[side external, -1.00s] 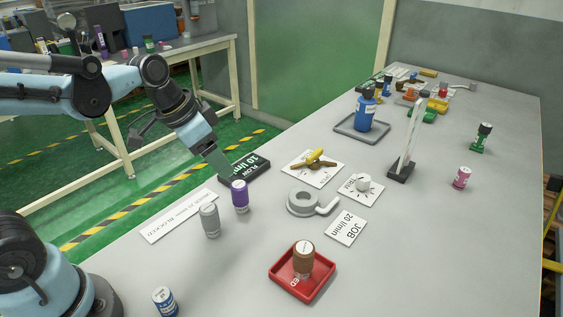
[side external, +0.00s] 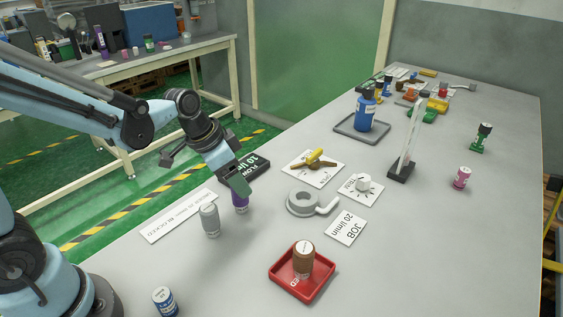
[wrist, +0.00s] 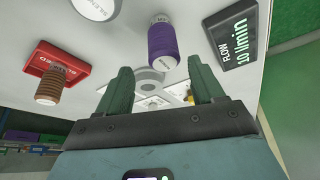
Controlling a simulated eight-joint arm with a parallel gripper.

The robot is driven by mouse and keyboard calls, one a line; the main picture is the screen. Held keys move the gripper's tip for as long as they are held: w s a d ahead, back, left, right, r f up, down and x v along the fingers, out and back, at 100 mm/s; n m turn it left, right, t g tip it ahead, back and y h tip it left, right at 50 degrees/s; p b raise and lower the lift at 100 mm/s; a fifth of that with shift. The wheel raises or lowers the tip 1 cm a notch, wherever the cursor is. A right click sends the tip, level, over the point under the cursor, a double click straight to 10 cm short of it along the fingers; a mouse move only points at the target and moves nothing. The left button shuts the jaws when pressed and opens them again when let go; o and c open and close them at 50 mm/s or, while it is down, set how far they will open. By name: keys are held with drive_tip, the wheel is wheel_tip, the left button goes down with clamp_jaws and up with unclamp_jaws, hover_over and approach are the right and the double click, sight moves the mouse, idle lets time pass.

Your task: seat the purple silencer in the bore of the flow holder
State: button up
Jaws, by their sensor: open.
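The purple silencer (side external: 240,207) stands upright on the table, its top hidden behind my gripper in the side view. In the wrist view the purple silencer (wrist: 162,42) lies ahead of the fingertips, slightly toward the right finger. My gripper (side external: 239,187) is open and empty, just above or beside the silencer; contact cannot be told. In the wrist view its two fingers (wrist: 160,75) are spread apart. A grey round holder with a bore and a side arm (side external: 304,203), seemingly the flow holder, lies flat to the right. It shows partly between the fingers in the wrist view (wrist: 149,76).
A grey silencer (side external: 209,221) stands close at the left. A black flow sign block (side external: 256,164) lies behind. A brown silencer (side external: 303,262) stands in a red tray (side external: 325,287) at the front. A black-based upright plate (side external: 400,173) and a blue bottle (side external: 365,108) stand farther right.

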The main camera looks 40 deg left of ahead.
sight(241, 206)
drive_tip(key=f, duration=0.1)
drive_tip(key=w+f, duration=0.1)
drive_tip(key=f, duration=0.1)
drive_tip(key=shift+a, duration=0.15)
drive_tip(key=shift+x, duration=1)
drive_tip(key=shift+c, duration=0.4)
drive_tip(key=c, duration=1)
